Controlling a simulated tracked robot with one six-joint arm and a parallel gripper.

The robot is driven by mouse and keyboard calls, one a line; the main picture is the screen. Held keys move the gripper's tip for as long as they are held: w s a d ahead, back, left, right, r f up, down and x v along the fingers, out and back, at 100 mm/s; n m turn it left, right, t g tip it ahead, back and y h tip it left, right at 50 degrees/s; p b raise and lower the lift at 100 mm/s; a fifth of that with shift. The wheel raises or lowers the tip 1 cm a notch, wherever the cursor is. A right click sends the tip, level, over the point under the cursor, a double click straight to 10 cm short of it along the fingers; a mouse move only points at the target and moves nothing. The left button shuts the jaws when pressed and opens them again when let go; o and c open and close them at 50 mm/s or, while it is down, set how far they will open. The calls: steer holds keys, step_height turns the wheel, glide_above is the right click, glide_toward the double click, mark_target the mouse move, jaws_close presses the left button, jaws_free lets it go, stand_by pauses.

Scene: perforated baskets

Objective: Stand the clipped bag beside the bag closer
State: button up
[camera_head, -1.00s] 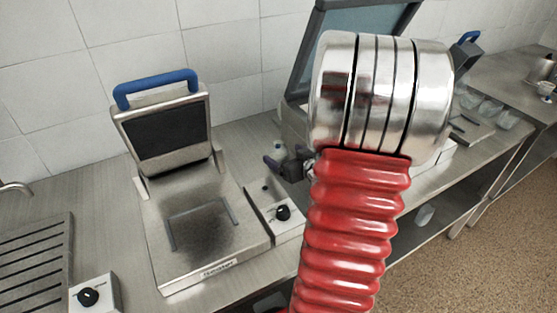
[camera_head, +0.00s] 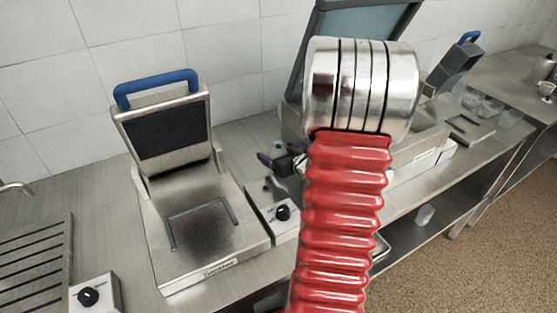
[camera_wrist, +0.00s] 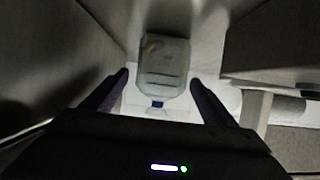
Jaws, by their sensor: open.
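A clear, pale container-like thing with a small blue part at its near end, perhaps the clipped bag (camera_wrist: 165,65), shows in the wrist view, ahead of and between my fingers. My gripper (camera_wrist: 159,82) is open, with one dark finger on each side and a gap to this thing. In the head view my gripper (camera_head: 272,165) is small and dark, beside the press and behind its control box; my arm hides much of what is around it. I cannot pick out the bag closer with certainty.
A contact grill (camera_head: 200,225) with a raised lid and blue handle (camera_head: 155,88) stands left of my arm. A control box (camera_head: 285,220) with a black knob sits beside it. A larger machine with a raised lid (camera_head: 350,45) stands behind my arm. Walls crowd both sides in the wrist view.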

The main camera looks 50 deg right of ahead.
steer(key=shift+c, duration=0.5)
steer(key=c, duration=1.2)
steer(key=shift+r, duration=0.1)
step_height(320, 180, up, 18)
steer(key=shift+f, duration=0.1)
stand_by(0.4)
